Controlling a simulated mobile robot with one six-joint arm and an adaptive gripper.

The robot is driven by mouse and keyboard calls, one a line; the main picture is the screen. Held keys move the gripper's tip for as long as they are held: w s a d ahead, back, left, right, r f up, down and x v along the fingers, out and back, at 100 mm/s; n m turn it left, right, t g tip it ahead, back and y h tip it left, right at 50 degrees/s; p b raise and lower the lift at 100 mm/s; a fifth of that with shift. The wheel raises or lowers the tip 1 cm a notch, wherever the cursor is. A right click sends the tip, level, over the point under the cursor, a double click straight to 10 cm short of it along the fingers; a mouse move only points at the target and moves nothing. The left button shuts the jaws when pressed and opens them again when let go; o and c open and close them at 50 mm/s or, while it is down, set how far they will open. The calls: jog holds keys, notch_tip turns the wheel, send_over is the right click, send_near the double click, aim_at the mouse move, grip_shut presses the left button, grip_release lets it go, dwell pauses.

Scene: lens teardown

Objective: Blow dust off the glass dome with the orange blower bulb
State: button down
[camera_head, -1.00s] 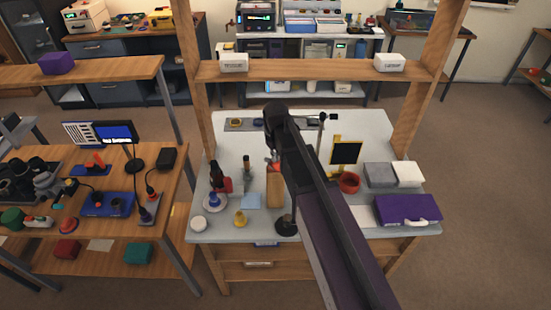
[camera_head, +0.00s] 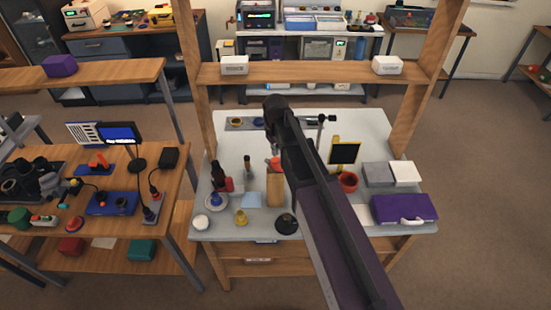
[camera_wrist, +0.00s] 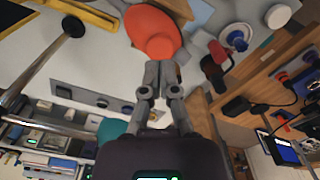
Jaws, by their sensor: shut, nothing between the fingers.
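An orange rounded body with a narrower cone-like part, seemingly the blower bulb (camera_wrist: 152,28), lies just beyond my fingertips in the wrist view. An orange patch that looks like it shows in the head view (camera_head: 273,163), partly covered by my arm. My gripper (camera_wrist: 161,66) is shut and empty, its two fingertips close together at the bulb's near edge; I cannot tell whether they touch it. In the head view my arm hides the gripper. I cannot pick out the glass dome with certainty; a white round piece (camera_head: 201,222) sits at the bench's front left.
The pale bench (camera_head: 330,228) holds a red bowl (camera_head: 348,182), a purple case (camera_head: 405,208), a dark round piece (camera_head: 286,224) and a white dish (camera_head: 215,202) with a blue item. Wooden posts and a shelf (camera_head: 310,71) frame the bench. A cluttered side table (camera_head: 170,225) stands left.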

aim_at(276, 160)
jog(key=shift+f+b, duration=0.35)
dwell(0.3)
jog(key=shift+f+b, duration=1.4)
jog(key=shift+f, duration=0.25)
jog(key=shift+r, duration=0.2)
jog(key=shift+r+p, duration=1.75)
jog(key=shift+r, duration=0.05)
jog(key=shift+f+b, duration=0.5)
